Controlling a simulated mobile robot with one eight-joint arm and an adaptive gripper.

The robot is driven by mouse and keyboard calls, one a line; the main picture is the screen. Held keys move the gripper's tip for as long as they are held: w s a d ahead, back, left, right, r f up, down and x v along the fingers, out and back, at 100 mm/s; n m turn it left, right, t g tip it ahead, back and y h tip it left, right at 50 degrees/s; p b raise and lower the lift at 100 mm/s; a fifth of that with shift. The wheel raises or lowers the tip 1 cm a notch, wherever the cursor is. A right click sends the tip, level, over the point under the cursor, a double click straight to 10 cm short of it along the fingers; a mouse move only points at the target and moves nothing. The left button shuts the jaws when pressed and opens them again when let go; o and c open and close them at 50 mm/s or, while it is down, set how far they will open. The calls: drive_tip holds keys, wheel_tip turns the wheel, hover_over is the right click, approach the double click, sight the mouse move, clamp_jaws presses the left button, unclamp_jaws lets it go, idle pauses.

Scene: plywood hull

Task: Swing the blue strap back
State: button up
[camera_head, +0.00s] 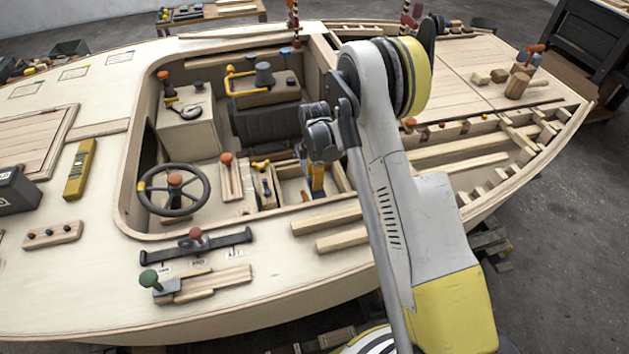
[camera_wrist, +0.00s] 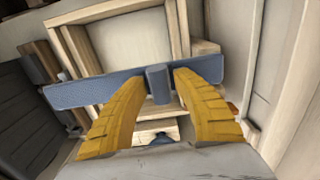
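The blue strap (camera_wrist: 88,92) is a flat blue-grey bar lying across the wrist view, with an upright blue post (camera_wrist: 158,84) at its middle. My gripper (camera_wrist: 157,75) has its two yellow fingers on either side of the post. The fingers are apart. A gap shows at the left finger, and the right fingertip is very close to the post; I cannot tell if it touches. In the head view my gripper (camera_head: 316,190) reaches down into the cockpit at its right side, where my arm and wrist hide most of the strap.
In the head view, a steering wheel (camera_head: 173,190) and an orange-knobbed lever (camera_head: 230,175) stand to the left. Loose wooden bars (camera_head: 325,220) lie in front. The cockpit's dark seat block (camera_head: 268,125) is behind.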

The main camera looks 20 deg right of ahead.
clamp_jaws()
drive_tip(key=shift+r, duration=0.15)
